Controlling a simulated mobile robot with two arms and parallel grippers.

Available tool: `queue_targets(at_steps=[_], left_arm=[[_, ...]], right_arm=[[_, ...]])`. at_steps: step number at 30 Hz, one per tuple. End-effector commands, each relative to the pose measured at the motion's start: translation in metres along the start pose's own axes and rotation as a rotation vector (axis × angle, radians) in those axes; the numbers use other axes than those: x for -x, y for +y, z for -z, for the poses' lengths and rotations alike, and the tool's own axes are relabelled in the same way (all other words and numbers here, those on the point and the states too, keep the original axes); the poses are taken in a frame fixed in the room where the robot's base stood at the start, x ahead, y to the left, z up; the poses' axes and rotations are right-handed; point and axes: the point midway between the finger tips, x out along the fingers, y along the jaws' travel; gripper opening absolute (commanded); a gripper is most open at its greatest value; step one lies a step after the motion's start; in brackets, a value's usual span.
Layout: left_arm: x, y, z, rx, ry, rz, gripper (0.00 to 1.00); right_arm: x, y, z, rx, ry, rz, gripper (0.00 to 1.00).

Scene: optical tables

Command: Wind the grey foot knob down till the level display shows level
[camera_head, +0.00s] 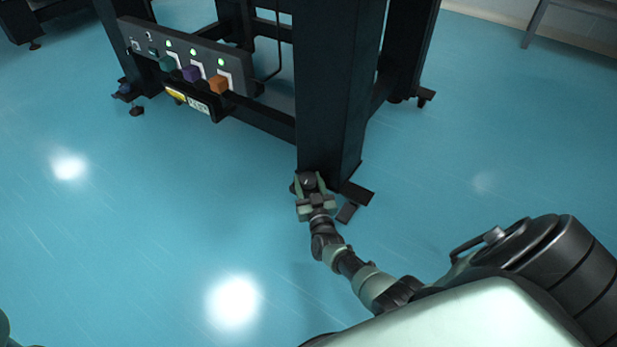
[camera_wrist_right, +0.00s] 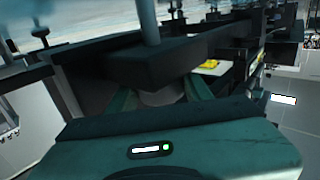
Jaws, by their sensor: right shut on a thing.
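The grey foot knob (camera_head: 308,181) is at the bottom of the near leg of the black optical table (camera_head: 335,80). My right gripper (camera_head: 310,184) is shut on the knob, with a finger on either side of it. In the right wrist view the knob (camera_wrist_right: 160,97) sits between the green fingers, under a dark block with a rod above. My left gripper is not in view.
The control panel (camera_head: 150,45) carries teal, purple and orange blocks with green lights. A dark foot pedal or plate (camera_head: 357,194) lies right of the leg. Another table foot (camera_head: 137,110) stands at left. The blue floor in front is clear.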

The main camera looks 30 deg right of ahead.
Motion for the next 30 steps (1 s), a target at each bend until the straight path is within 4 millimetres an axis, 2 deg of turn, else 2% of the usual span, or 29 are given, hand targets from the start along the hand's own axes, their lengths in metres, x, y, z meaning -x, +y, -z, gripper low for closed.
queue_targets(at_steps=[10,25,26,27,30], left_arm=[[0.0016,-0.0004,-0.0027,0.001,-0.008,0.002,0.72],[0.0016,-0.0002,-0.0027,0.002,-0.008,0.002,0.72],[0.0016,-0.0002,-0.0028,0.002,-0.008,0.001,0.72],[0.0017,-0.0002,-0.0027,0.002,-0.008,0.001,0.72],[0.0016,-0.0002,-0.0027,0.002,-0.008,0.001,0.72]], right_arm=[[0.0002,-0.0011,-0.0006,-0.002,0.0,-0.14,0.09],[-0.0003,-0.0007,0.0002,0.001,0.003,-0.159,0.09],[-0.0003,-0.0007,0.0003,0.001,0.003,-0.159,0.55],[-0.0003,-0.0007,0.0003,0.001,0.003,-0.159,0.59],[-0.0004,-0.0006,0.0003,0.001,0.003,-0.159,0.59]])
